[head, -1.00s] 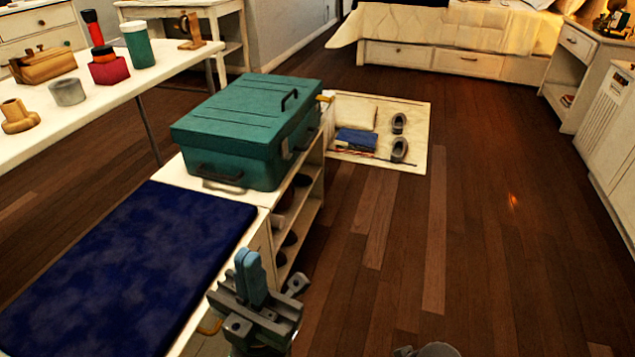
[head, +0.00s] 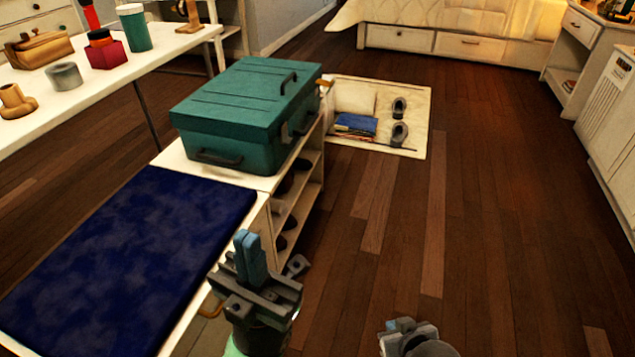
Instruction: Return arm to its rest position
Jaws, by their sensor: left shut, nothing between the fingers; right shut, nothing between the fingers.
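My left gripper (head: 250,258) is at the bottom centre of the head view, just right of the blue-cushioned bench. Its blue fingers point up and are shut with nothing between them. My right gripper (head: 400,326) shows at the bottom edge, right of the left one, over the wood floor. It is partly cut off by the frame, shut and empty as far as it shows. Neither gripper touches an object.
A teal box (head: 245,115) stands on the low white bench beyond the dark blue cushion (head: 130,260). A cream mat (head: 415,145) with shoes and a blue item lies on the floor. A white table (head: 110,85) with several objects is at the left. Floor on the right is clear.

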